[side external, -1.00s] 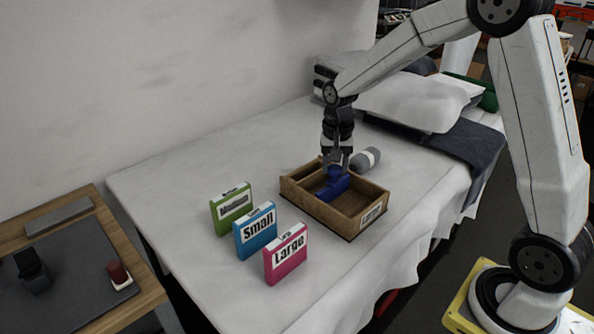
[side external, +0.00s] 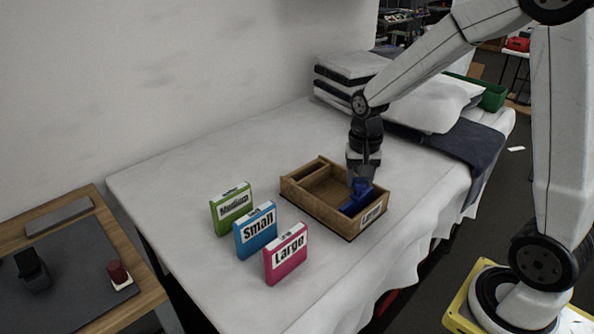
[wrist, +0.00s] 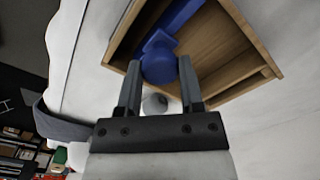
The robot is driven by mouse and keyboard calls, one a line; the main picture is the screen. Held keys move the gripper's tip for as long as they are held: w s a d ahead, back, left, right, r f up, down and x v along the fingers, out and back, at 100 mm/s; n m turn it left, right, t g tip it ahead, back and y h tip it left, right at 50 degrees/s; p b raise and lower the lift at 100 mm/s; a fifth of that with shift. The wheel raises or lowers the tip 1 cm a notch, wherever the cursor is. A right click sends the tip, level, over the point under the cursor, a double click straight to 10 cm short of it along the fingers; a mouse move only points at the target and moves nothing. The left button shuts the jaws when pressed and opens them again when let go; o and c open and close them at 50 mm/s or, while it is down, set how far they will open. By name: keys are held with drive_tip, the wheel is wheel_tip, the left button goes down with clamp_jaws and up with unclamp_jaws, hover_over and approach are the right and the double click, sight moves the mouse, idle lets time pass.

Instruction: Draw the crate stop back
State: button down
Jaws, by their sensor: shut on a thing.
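The wooden crate (side external: 318,212) sits on the white bed, open at the top, with a label reading Large on its right end. The blue crate stop (side external: 356,202) stands across the inside of the crate, close to that labelled end. My gripper (side external: 361,182) comes down from above and is shut on the stop's raised handle. In the wrist view my two fingers (wrist: 158,64) are on either side of the round blue knob of the stop (wrist: 178,18), over the crate (wrist: 240,80). The crate floor on the far side of the stop is bare.
Green Medium (side external: 231,210), blue Small (side external: 256,232) and pink Large (side external: 286,255) boxes stand left of the crate. A grey rounded object (wrist: 154,104) shows beyond my fingers in the wrist view. Pillows (side external: 425,100) lie behind. The bed's left part is clear.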

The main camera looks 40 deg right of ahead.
drive_tip(key=shift+s, duration=0.7)
drive_tip(key=shift+c, duration=1.1)
unclamp_jaws()
drive_tip(key=shift+r, duration=0.15)
drive_tip(key=shift+r, duration=3.8)
